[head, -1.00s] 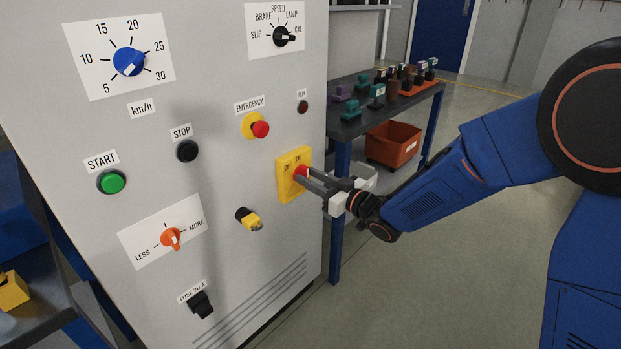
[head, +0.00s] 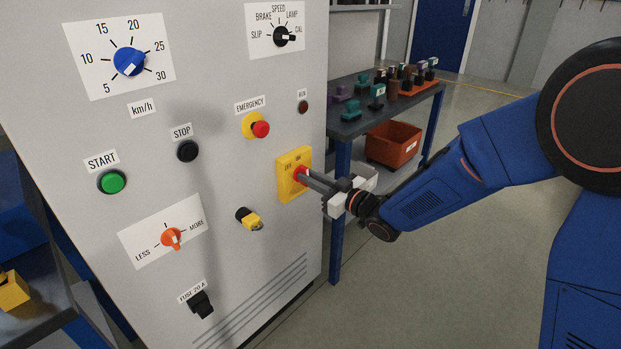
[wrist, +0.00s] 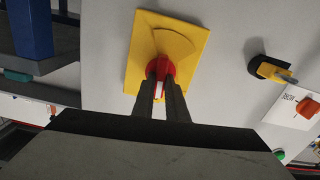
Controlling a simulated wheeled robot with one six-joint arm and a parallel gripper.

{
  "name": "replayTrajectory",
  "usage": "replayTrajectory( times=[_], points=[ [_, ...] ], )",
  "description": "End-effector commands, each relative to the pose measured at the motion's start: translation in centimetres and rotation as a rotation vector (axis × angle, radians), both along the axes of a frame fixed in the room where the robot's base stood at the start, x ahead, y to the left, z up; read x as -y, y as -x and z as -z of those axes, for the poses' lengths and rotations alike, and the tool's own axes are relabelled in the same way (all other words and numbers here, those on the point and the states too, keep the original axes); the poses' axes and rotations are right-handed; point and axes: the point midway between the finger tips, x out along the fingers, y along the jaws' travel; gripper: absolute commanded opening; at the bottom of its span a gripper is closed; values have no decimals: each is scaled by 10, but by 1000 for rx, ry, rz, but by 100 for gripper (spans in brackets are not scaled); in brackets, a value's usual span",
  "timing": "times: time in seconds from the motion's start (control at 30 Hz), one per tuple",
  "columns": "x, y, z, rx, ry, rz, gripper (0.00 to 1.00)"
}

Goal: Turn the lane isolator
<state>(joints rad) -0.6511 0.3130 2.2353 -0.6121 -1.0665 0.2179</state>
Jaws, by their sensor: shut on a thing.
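The lane isolator is a red rotary handle (head: 300,173) on a yellow plate (head: 287,192) marked OFF and ON, at the right side of the grey cabinet front. In the wrist view the red handle (wrist: 158,70) sits on the yellow plate (wrist: 187,47). My gripper (head: 306,177) reaches it from the right, and its two dark fingers are shut on the handle. The fingers (wrist: 162,92) cover part of the handle in the wrist view. Which mark the handle points to is hard to tell.
The grey cabinet (head: 225,200) also carries a red emergency button (head: 260,129), a yellow-and-black plug-like part (head: 249,219), an orange knob (head: 171,238) and a black fuse holder (head: 201,303). A workbench (head: 358,126) with small parts stands behind my gripper. Open floor lies at the lower right.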

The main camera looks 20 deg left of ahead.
Motion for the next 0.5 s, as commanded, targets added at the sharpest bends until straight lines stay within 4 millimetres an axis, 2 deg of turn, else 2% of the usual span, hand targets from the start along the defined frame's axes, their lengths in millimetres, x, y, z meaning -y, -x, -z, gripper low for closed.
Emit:
replayTrajectory(
  times=[0.5],
  points=[
    [-1, 3, 1, 420, 174, 0, 0]
  ],
)
